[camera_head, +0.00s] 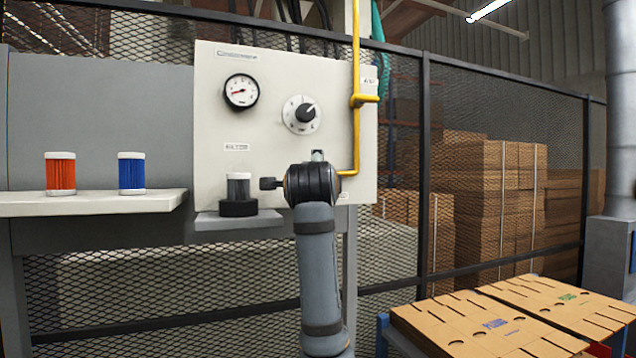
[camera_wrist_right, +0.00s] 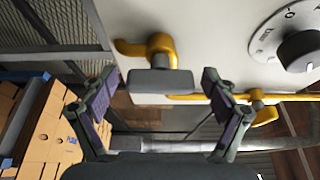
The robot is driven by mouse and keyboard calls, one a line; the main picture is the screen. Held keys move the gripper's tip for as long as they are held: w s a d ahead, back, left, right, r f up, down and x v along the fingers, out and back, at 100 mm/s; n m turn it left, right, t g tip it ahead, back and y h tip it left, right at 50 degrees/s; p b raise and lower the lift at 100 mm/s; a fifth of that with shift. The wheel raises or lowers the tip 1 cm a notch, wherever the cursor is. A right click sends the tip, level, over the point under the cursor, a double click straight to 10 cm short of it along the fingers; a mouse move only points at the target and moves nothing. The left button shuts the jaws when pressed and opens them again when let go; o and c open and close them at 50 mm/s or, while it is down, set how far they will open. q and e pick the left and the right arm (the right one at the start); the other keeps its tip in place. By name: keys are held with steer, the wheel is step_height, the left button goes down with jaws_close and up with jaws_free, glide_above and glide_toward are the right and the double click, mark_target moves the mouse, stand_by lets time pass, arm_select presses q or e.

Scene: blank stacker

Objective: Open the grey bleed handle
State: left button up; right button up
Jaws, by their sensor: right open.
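The grey bleed handle (camera_wrist_right: 160,82) is a flat grey bar on a yellow valve fitting (camera_wrist_right: 160,48), seen in the right wrist view. My right gripper (camera_wrist_right: 158,88) is open, with one finger on each side of the handle in the picture. I see no finger touching it, and the exact depth gap is unclear. In the head view my right wrist stands in front of the panel's lower right and hides the handle and most of the gripper. The yellow pipe (camera_head: 356,130) runs down to there. My left gripper is not in view.
The pale panel (camera_head: 215,120) carries a gauge (camera_head: 241,91) and a black knob (camera_head: 305,112). A clear-topped filter cup (camera_head: 238,190) sits on a small ledge left of my wrist. Orange (camera_head: 60,174) and blue (camera_head: 132,174) cartridges stand on a shelf. Flat cardboard (camera_head: 490,325) lies lower right.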

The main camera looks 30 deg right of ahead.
steer(key=v, duration=1.2)
steer(key=shift+w+d, duration=0.1)
